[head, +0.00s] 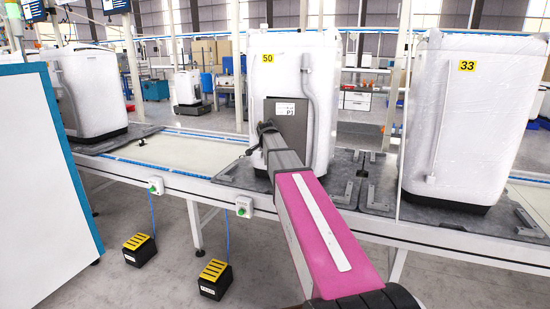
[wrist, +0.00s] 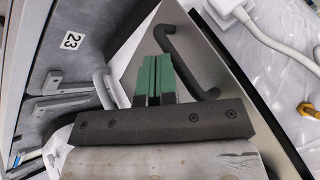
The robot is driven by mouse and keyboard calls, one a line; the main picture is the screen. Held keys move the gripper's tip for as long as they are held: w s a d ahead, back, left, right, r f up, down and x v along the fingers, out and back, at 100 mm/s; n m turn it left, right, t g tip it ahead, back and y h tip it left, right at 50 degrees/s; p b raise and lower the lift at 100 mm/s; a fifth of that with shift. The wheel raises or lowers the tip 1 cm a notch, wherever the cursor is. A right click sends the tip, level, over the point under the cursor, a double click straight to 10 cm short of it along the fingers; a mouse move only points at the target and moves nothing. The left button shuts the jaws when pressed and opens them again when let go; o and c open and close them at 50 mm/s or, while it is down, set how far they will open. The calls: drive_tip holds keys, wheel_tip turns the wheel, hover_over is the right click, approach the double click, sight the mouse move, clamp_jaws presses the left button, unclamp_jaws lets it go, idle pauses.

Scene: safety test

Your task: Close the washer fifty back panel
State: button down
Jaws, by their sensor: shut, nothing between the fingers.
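The washer (head: 328,75) with the yellow "50" label stands upright on the line, wrapped in clear film. In the head view my fingertips are hidden.
Washer "33" (head: 472,110) stands to the right on the conveyor. A blue-and-white cabinet (head: 45,180) is at the left front. Two black-and-yellow pedals (head: 139,250) (head: 213,279) lie on the floor.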

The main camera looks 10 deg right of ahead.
drive_tip(key=w+m, duration=0.1)
drive_tip(key=w, duration=0.1)
drive_tip(key=w+m+h, duration=0.1)
drive_tip(key=w, duration=0.1)
drive_tip(key=shift+w+d+m+g, duration=0.15)
drive_tip(key=shift+w+m+g, duration=0.15)
drive_tip(key=shift+w+g, duration=0.1)
drive_tip(key=shift+w+d, duration=0.25)
drive_tip(key=shift+w, duration=0.6)
